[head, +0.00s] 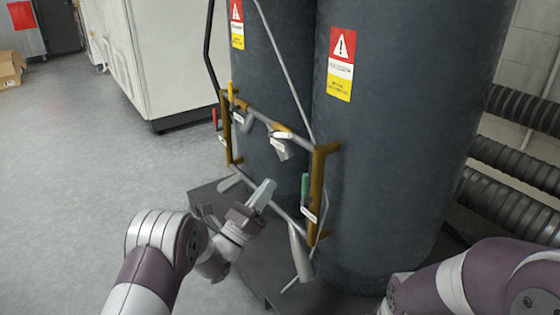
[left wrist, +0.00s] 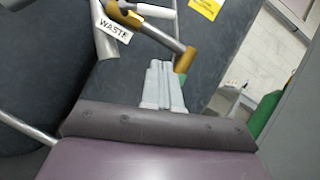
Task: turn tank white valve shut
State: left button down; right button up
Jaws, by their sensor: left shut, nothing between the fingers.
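Two dark grey tanks (head: 385,150) carry a frame of brass and grey pipes on their front. A small pale handle, which looks like the white valve (head: 283,134), sits on the upper pipe with a tag below it. A pale handle (left wrist: 155,11) also shows at the top of the left wrist view, near a tag reading WASTE (left wrist: 113,28). My left gripper (head: 264,192) is below and left of the pale handle, in front of the pipe frame. Its fingers (left wrist: 163,85) are together and hold nothing. My right gripper is out of view; only its arm shows.
A red handle (head: 214,117), a yellow handle (head: 231,95) and a green handle (head: 305,187) are on the same pipework. Ribbed dark hoses (head: 515,163) run at the right.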

aim_at(284, 134)
pick_arm(q)
jog(key=w+d+r+b, duration=0.3)
jog(key=w+r+b, duration=0.1)
jog(key=w+r, duration=0.2)
jog(key=shift+d+r, duration=0.2)
jog(key=shift+r, duration=0.25)
jog(key=shift+s+r, duration=0.1)
